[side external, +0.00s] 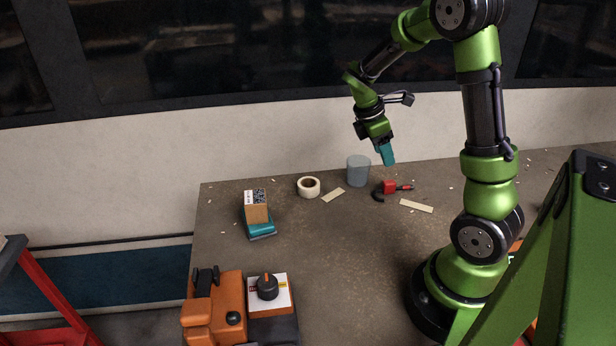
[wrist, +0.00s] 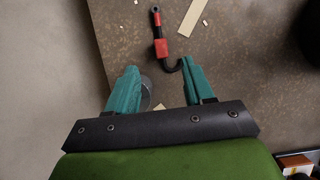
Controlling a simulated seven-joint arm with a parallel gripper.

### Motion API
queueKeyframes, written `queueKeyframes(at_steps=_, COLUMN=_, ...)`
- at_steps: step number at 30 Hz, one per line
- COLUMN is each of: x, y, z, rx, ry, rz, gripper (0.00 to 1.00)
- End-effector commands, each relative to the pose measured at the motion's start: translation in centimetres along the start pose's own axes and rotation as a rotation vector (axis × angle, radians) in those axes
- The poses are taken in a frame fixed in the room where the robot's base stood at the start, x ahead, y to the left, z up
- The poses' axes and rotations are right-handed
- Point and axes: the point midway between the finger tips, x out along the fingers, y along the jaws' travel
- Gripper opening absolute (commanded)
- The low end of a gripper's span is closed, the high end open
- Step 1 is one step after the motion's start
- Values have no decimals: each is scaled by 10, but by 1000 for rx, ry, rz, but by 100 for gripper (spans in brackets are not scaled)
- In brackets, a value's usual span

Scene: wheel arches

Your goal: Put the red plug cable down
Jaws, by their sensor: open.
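The red plug cable (side external: 390,187) lies on the table top (side external: 320,240) towards the back, with a red block and a black curved end. It also shows in the wrist view (wrist: 160,47), ahead of the fingertips, its black hook bending close to the right finger. My gripper (side external: 389,162) is above the table, near the cable and apart from it in the side view. In the wrist view my gripper (wrist: 160,72) has its two teal fingers spread with nothing held between them.
A grey cup (side external: 358,170) stands just left of the cable. A tape roll (side external: 308,187), two flat beige strips (side external: 416,206) and a box on a teal base (side external: 257,213) lie around. An orange machine (side external: 213,312) is at the front left. The table's middle is clear.

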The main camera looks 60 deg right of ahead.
Motion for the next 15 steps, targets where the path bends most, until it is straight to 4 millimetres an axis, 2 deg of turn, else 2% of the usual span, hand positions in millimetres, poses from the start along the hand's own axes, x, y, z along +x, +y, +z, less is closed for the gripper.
queueKeyframes(at_steps=5, x=-18, y=-5, z=-6, rx=39, ry=35, rz=16, gripper=52)
queueKeyframes(at_steps=8, x=-41, y=-20, z=-22, rx=152, ry=136, rz=52, gripper=52)
queueKeyframes(at_steps=11, x=-76, y=-47, z=-44, rx=334, ry=303, rz=81, gripper=52)
queueKeyframes(at_steps=15, x=-125, y=-98, z=-72, rx=610, ry=573, rz=54, gripper=52)
